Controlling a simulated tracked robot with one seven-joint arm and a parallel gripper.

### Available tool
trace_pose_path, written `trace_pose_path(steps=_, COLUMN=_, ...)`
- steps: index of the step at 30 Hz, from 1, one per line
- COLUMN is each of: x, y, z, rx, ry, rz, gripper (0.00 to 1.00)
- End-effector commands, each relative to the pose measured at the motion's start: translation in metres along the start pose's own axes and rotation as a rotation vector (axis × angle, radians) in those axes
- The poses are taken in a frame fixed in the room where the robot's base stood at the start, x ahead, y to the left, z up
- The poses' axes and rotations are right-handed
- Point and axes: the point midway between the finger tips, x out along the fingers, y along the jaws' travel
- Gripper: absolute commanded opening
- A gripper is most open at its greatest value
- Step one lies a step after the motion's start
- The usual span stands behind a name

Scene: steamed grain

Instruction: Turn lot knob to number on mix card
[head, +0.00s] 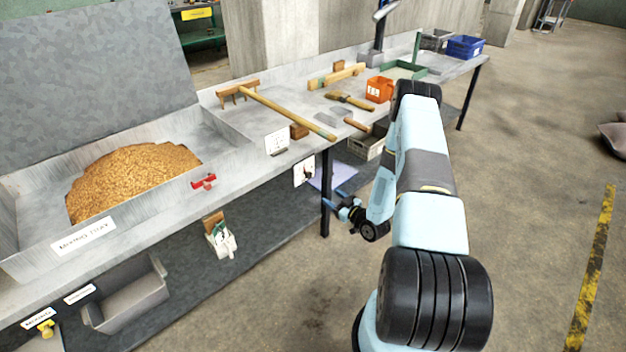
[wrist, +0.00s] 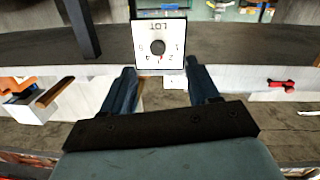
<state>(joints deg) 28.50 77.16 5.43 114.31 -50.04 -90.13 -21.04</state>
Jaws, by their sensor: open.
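The lot knob (wrist: 158,47) is a dark round knob on a white plate marked LOT (wrist: 178,28), upside down in the wrist view. A red mark sits at the knob's lower side in that view; the exact number it points to is too small to tell. In the head view the plate (head: 304,171) hangs on the bench's front edge. My gripper (wrist: 160,67) is open and empty, its fingertips either side of the plate's lower part in the picture, apart from the knob. A white standing card (head: 276,142), perhaps the mix card, is on the bench above; its writing is unreadable.
The mixing tray (head: 83,236) holds a heap of grain (head: 135,180). A red-handled item (head: 204,182) is on its front edge. A wooden rake (head: 285,108), a brush (head: 349,100) and an orange container (head: 379,89) lie along the bench. A bench leg (head: 326,192) stands near my gripper.

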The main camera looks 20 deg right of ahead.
Motion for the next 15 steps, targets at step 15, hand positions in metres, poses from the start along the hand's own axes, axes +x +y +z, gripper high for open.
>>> trace_pose_path(steps=15, x=0.01, y=0.016, z=-0.012, rx=0.155, ry=0.06, rz=-0.058, gripper=0.6)
